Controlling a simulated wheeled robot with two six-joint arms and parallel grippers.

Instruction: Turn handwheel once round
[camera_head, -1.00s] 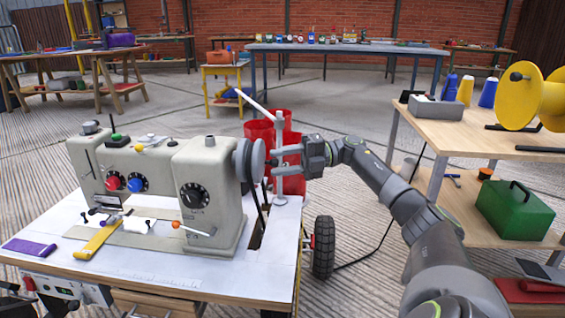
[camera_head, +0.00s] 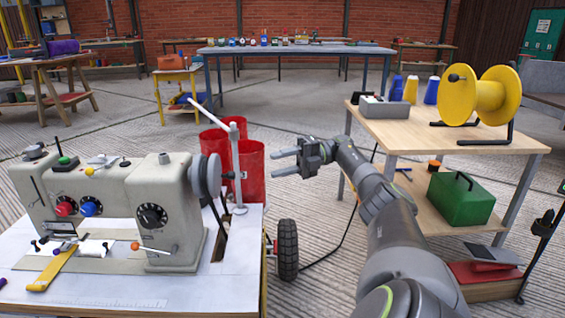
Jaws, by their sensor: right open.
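The grey sewing machine (camera_head: 172,205) stands on a white-topped table (camera_head: 237,276) at the left. Its round dark handwheel (camera_head: 208,174) is on the machine's right end, seen nearly edge-on. My right gripper (camera_head: 274,163) is open and empty. It points left, to the right of the handwheel and clearly apart from it in the picture, in front of the red bins. My left gripper is not in view.
A white post (camera_head: 236,170) with a slanted arm rises from the table beside the handwheel. Red bins (camera_head: 250,170) stand behind it. A wooden table (camera_head: 440,138) with a yellow spool (camera_head: 480,95) and a green box (camera_head: 460,199) is at the right.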

